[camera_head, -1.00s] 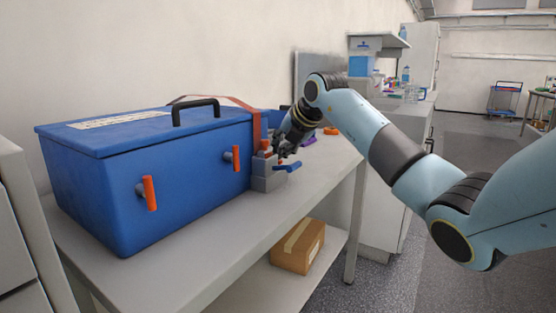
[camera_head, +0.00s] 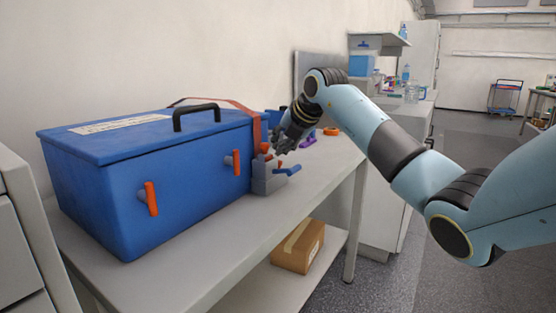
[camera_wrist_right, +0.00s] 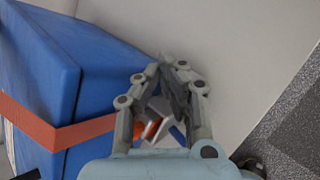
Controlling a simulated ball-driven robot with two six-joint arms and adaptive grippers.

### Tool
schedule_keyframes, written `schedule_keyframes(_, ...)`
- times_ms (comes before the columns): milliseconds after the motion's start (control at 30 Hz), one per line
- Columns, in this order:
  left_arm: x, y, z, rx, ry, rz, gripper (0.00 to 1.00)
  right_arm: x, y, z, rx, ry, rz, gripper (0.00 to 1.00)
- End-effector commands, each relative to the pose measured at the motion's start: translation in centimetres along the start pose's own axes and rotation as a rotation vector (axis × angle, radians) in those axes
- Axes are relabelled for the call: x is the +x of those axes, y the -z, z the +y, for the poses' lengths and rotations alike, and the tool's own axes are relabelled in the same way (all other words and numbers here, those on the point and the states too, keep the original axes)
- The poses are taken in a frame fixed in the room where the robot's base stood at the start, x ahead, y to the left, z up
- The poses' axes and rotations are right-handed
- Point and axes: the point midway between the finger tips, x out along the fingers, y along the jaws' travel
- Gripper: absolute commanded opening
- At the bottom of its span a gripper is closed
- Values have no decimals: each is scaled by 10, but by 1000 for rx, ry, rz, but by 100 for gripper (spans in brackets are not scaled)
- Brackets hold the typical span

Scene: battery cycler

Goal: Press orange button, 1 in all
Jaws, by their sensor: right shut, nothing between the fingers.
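A small orange part (camera_head: 264,148), which looks like the orange button, sits on top of a grey stepped block (camera_head: 267,179) with a blue lever (camera_head: 288,170) on its side. The block stands on the bench beside the blue box. My right gripper (camera_head: 281,152) is shut and empty, just above and beside the block. Whether it touches the orange part cannot be told. In the right wrist view my shut fingers (camera_wrist_right: 172,62) are in front of the block, and orange (camera_wrist_right: 151,130) shows between the finger links, partly hidden. My left gripper is not in view.
A large blue box (camera_head: 190,190) with orange latches, a black handle and a red strap (camera_head: 238,106) fills the bench's left. An orange ring (camera_head: 332,131) and a purple item (camera_head: 308,138) lie behind. The bench front (camera_head: 300,205) is clear. A cardboard box (camera_head: 298,248) lies below.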

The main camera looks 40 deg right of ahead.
Motion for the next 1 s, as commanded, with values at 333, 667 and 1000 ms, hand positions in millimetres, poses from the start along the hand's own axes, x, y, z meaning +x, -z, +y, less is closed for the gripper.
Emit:
schedule_keyframes(333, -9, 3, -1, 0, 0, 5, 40, -8, -6, 6, 0, -1, -1, 0)
schedule_keyframes(667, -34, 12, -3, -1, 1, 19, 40, -32, -23, 24, 0, -1, -1, 0)
schedule_keyframes(1000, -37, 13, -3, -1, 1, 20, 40, -34, -25, 25, 0, 0, 1, 0)
